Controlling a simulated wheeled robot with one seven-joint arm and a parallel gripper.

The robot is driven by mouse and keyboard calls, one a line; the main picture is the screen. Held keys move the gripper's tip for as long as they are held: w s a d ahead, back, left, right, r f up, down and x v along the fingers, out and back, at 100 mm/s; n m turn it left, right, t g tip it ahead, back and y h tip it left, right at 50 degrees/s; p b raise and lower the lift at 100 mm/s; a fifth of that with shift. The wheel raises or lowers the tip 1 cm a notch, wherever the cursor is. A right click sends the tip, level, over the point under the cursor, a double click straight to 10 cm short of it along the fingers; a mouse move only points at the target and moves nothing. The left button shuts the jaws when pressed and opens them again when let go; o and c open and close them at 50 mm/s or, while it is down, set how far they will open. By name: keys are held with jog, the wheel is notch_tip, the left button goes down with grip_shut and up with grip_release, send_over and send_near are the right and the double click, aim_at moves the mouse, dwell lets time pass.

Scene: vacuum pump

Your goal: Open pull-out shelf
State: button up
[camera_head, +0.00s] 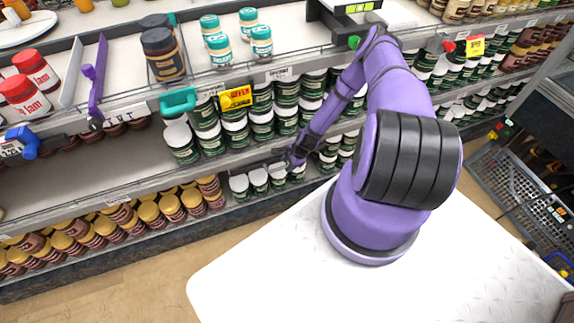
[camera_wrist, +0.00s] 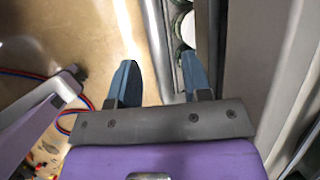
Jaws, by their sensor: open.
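The shelf unit has a middle shelf, with its front edge (camera_head: 120,197) running across the head view, and a lower row of jars beneath it. I cannot tell which level is the pull-out shelf. My gripper (camera_head: 240,169) is low at the shelf front, near white-lidded jars (camera_head: 258,178). In the wrist view my gripper (camera_wrist: 158,80) is open, its two blue fingers apart with nothing held. A metal shelf rail (camera_wrist: 155,45) runs between the fingers' lines, with jars beside it. I cannot tell whether the fingers touch it.
Yellow-lidded jars (camera_head: 150,214) fill the lower shelf at left. Red jam jars (camera_head: 36,68) and teal-lidded jars (camera_head: 219,49) stand on the top shelf. Bare floor (camera_head: 130,275) lies in front at left.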

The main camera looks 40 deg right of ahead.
jog(key=shift+w+a+f, duration=0.15)
jog(key=shift+a+f, duration=0.1)
jog(key=shift+f, duration=0.35)
